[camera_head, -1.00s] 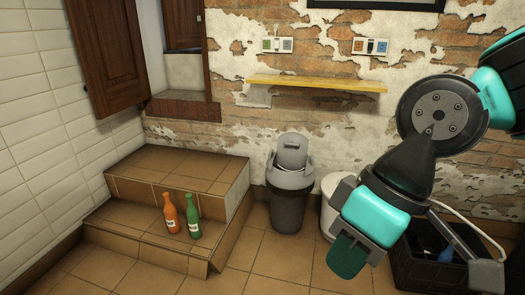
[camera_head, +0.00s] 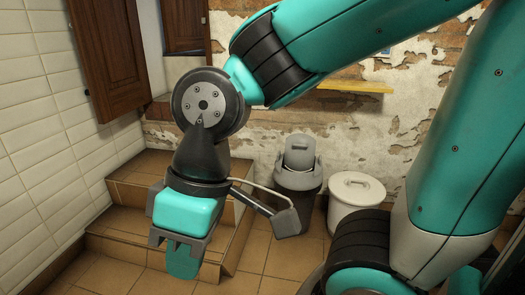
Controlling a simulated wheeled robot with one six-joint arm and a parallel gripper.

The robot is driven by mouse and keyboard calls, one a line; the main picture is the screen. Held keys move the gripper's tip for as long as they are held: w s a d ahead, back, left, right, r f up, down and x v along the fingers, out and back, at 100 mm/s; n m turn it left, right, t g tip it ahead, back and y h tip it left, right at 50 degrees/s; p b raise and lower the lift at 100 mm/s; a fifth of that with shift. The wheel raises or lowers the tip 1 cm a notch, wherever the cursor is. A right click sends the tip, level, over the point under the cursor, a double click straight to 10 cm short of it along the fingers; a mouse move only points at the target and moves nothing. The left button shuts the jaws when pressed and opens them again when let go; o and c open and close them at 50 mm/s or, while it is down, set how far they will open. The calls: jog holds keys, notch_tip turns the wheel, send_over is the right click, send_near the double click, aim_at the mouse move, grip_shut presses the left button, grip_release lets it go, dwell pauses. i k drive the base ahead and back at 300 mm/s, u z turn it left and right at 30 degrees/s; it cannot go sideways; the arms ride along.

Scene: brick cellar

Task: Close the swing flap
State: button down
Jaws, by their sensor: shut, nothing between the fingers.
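The swing flap (camera_head: 299,150) is a light grey panel on top of a dark grey bin (camera_head: 295,207) by the back wall. The flap stands tilted up out of the grey lid, so it is open. My gripper (camera_head: 182,262) is shut and empty, pointing down in front of the tiled steps. It is left of the bin and nearer to me, apart from the flap. A small grey part on my wrist reaches toward the bin in the picture; I cannot tell the gap in depth.
A white lidded bin (camera_head: 355,196) stands just right of the dark bin. Tiled steps (camera_head: 133,192) lie on the left, partly behind my gripper. A yellow shelf (camera_head: 355,87) hangs on the brick wall. Floor in front of the bins is clear.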

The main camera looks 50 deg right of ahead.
aim_at(300, 149)
jog(key=u, duration=0.1)
jog(key=i, duration=0.7)
jog(key=z, duration=0.9)
jog(key=i, duration=0.6)
jog(key=z, duration=0.7)
